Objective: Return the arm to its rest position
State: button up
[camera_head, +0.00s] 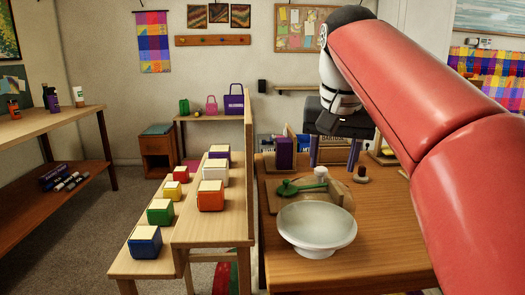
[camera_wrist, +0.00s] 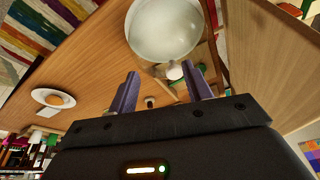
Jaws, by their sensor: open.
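My arm (camera_head: 425,95) is red and reaches from the right edge toward the upper middle of the head view. My gripper (camera_head: 333,150) hangs fingers down over the far part of the wooden table (camera_head: 390,235). Its two purple-grey fingers stand apart with nothing held between them. The wrist view also shows the open gripper (camera_wrist: 160,78), with the table surface beyond the fingers. A white bowl (camera_head: 317,232) stands on the table nearer than the gripper; it also shows at the top of the wrist view (camera_wrist: 165,28).
A wooden board (camera_head: 270,205) with a green spoon-like item (camera_head: 300,187) lies behind the bowl. A purple box (camera_head: 284,153) stands near the gripper. Several coloured crates (camera_head: 211,196) line a stepped bench (camera_head: 205,232) at left. In the wrist view, a plate (camera_wrist: 42,95) holds something orange.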

jog(key=s+f+n+t, duration=0.1)
jog(key=s+f, duration=0.7)
jog(key=f, duration=0.4)
jog(key=s+f+n+t, duration=0.1)
jog(key=s+f+n, duration=0.1)
jog(key=s+f, duration=0.7)
notch_tip(320, 180, down, 4)
jog(key=shift+a+f+n+y, duration=0.25)
jog(key=shift+n+y, duration=0.05)
